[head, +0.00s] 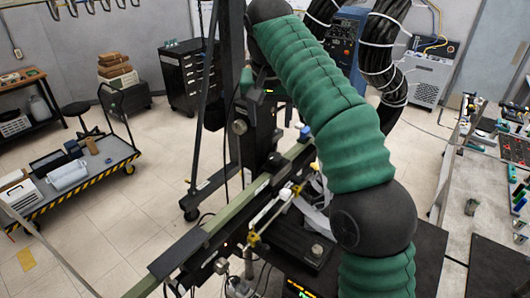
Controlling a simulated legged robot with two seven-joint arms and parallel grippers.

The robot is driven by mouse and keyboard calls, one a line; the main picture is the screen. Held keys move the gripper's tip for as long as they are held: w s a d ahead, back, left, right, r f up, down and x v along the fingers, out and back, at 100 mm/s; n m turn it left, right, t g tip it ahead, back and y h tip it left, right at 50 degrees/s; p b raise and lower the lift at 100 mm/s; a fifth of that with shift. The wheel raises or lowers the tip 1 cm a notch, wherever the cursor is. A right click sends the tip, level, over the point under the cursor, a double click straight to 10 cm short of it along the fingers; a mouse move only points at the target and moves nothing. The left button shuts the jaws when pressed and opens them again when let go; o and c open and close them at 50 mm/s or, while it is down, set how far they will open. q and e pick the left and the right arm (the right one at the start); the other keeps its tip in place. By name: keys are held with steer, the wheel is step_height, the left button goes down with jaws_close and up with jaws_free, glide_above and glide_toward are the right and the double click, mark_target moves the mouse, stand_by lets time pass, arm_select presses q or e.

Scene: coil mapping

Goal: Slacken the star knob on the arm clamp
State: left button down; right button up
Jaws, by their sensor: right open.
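My right arm in its green ribbed sleeve rises from the lower right, bends at the top and comes down behind itself. My right gripper (275,158) is a small dark shape over the green rail, open, partly hidden by my arm and hard to separate from the dark fittings. The green rail (213,229) runs diagonally from the lower left up to the middle. Small yellow knobs (253,238) sit on a light frame beside it. I cannot make out the star knob or the arm clamp for certain. My left gripper is not in view.
A dark upright post (229,100) stands behind the rail. A flat cart (85,170) with boxes is at the left, a black drawer cabinet (188,75) behind. A cluttered bench (482,190) is at the right. The floor between cart and rail is clear.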

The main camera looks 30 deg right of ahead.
glide_toward(275, 156)
steer(key=x, duration=0.2)
steer(key=d+p+x, duration=0.1)
steer(key=x, duration=0.1)
steer(key=shift+s, duration=0.15)
steer(key=x, duration=0.2)
steer(key=p+x, duration=0.1)
steer(key=x, duration=0.1)
steer(key=shift+w+a, duration=0.2)
steer(key=shift+a, duration=0.15)
steer(key=shift+a+f, duration=0.15)
steer(key=shift+s+a, duration=0.2)
steer(key=shift+a, duration=0.05)
steer(key=shift+c, duration=1.4)
steer(key=shift+w, duration=0.15)
steer(key=shift+c, duration=1.4)
steer(key=shift+d, duration=0.4)
steer(key=c, duration=0.5)
steer(key=shift+c, duration=1.1)
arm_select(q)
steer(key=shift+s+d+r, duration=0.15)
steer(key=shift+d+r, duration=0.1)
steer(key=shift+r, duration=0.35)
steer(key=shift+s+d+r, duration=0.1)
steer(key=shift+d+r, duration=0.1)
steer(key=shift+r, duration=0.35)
arm_select(e)
steer(key=shift+a, duration=0.1)
jaws_close()
